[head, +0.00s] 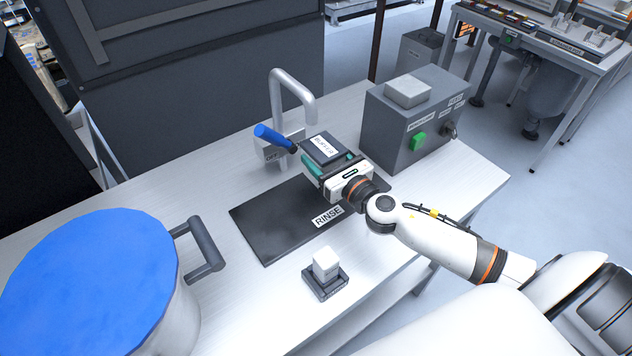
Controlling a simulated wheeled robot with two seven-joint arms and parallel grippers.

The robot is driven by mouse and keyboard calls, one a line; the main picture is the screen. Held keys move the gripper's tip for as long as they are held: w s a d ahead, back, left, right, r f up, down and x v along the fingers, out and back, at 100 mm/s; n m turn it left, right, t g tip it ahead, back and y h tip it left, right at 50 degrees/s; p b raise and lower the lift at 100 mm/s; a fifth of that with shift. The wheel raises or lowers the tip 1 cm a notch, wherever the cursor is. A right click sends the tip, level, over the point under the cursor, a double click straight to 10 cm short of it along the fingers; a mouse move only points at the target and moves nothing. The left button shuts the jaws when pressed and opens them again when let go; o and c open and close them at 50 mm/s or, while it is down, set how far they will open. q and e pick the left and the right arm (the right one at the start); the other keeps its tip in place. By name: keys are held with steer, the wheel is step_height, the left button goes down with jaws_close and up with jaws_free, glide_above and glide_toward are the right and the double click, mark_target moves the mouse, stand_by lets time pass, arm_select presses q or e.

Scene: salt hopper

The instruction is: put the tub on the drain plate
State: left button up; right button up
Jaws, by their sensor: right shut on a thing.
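A dark grey tub (318,143) with a white label on top, which seems to read "BUFFER", is between the green-padded fingers of my right gripper (331,164). The gripper is shut on it. The tub is at the far right part of the black plate (272,222) labelled "RINSE", which looks like the drain plate. The gripper hides the tub's underside, so I cannot tell if it touches the plate. My left gripper is not in view.
A grey tap (304,101) with a blue lever (274,138) stands just behind the tub. A grey control box (408,122) with a green switch is to the right. A large pot (181,317) with blue contents stands front left. A white block (325,264) sits on a small dark base in front.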

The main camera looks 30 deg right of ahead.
steer(key=shift+s+f+b, duration=0.15)
steer(key=shift+f+b, duration=0.05)
steer(key=shift+f, duration=0.35)
steer(key=shift+s+f+b, duration=0.15)
steer(key=shift+f, duration=0.4)
steer(key=f+b, duration=0.2)
steer(key=f, duration=0.1)
steer(key=shift+w+f, duration=0.2)
steer(key=shift+f, duration=0.35)
steer(key=shift+r, duration=0.1)
steer(key=o, duration=1.2)
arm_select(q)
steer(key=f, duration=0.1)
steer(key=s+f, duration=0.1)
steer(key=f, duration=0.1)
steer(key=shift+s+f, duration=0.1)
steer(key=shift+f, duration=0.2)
arm_select(e)
steer(key=shift+s, duration=0.1)
